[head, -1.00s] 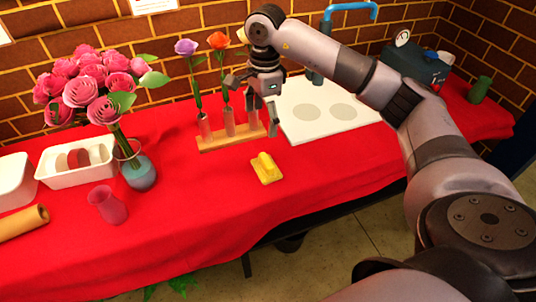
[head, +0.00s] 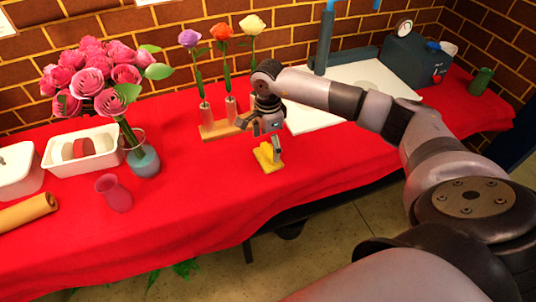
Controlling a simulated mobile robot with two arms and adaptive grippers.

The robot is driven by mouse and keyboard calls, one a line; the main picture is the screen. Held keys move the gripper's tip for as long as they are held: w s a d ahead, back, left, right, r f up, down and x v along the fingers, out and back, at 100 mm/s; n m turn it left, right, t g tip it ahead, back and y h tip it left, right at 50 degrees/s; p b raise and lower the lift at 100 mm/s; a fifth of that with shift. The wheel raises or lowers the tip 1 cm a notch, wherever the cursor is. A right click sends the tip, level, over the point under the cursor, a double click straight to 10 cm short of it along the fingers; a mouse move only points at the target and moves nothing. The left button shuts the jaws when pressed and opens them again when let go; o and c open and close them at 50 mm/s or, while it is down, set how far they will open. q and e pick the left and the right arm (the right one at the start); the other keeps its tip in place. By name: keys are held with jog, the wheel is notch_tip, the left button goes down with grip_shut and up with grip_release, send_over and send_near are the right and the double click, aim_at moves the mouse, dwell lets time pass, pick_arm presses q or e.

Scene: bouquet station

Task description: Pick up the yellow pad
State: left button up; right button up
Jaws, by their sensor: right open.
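The yellow pad (head: 264,158) lies on the red tablecloth in front of the wooden flower stand. It has a raised grip on top, now partly hidden behind my gripper. My right gripper (head: 264,145) is open and points down just over the pad. One finger shows at the pad's right side; I cannot tell whether it touches the pad. My left gripper is not in view.
A wooden stand (head: 212,133) with flowers in tubes is close behind the pad. A white board (head: 335,118) lies behind right. The red cloth (head: 200,195) is clear in front.

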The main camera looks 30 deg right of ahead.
aim_at(268, 149)
notch_tip(268, 149, down, 4)
jog(key=shift+s+r, duration=0.1)
jog(key=shift+r, duration=0.15)
jog(key=c, duration=1.2)
jog(key=shift+r, duration=0.15)
jog(key=shift+c, duration=0.2)
notch_tip(268, 149, up, 20)
jog(key=b, duration=0.1)
